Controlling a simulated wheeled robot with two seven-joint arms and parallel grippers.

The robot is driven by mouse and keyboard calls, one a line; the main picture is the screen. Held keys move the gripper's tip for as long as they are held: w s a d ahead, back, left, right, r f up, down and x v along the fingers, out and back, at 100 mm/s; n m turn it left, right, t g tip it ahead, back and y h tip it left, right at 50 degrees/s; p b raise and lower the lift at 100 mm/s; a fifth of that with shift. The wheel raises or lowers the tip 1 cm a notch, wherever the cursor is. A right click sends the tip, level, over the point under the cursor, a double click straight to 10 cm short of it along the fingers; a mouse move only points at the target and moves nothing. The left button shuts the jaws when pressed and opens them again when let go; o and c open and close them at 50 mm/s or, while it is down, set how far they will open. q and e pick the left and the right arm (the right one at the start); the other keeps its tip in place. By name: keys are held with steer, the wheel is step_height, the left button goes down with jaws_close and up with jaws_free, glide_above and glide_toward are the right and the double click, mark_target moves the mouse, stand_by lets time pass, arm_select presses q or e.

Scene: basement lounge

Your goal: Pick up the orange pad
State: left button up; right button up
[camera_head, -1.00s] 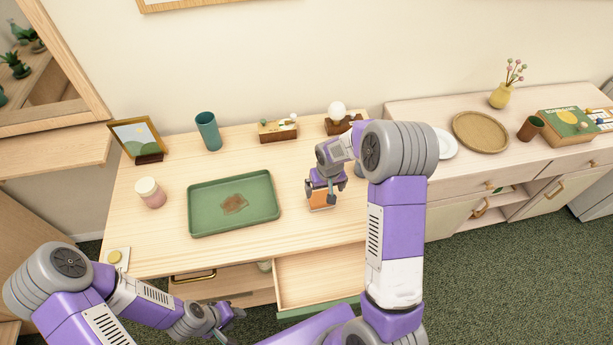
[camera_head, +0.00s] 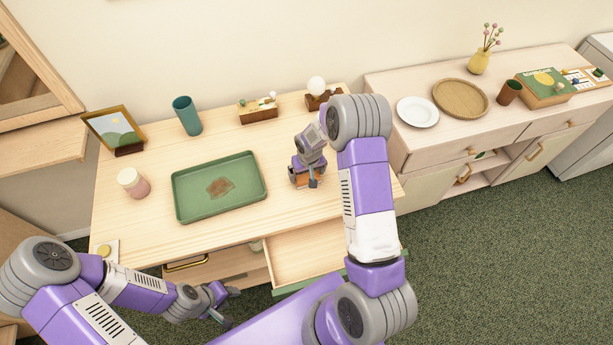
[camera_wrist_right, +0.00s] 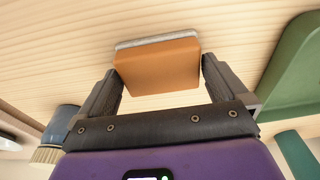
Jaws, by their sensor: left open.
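The orange pad (camera_wrist_right: 157,68), a small block with a grey layer along one edge, sits between the two fingers of my right gripper (camera_wrist_right: 160,68) in the right wrist view. The fingertips lie close along its two sides; contact is hard to judge. In the head view my right gripper (camera_head: 304,182) is low over the wooden desk (camera_head: 235,232), right of the green tray, and mostly hides the pad. I cannot tell whether the pad touches the desk. My left gripper (camera_head: 228,307) is open and empty, low in front of the desk.
The green tray (camera_head: 190,211) has a brown patch on it. A pink-and-white jar (camera_head: 133,183), a teal cup (camera_head: 187,116) and a picture frame (camera_head: 113,130) stand left. An open drawer (camera_head: 305,252) juts out below. A white plate (camera_head: 417,111) is on the right cabinet.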

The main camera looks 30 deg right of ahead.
steer(key=c, duration=0.7)
step_height(320, 180, up, 10)
steer(key=shift+r, duration=0.1)
steer(key=o, duration=0.3)
steer(key=shift+c, duration=0.9)
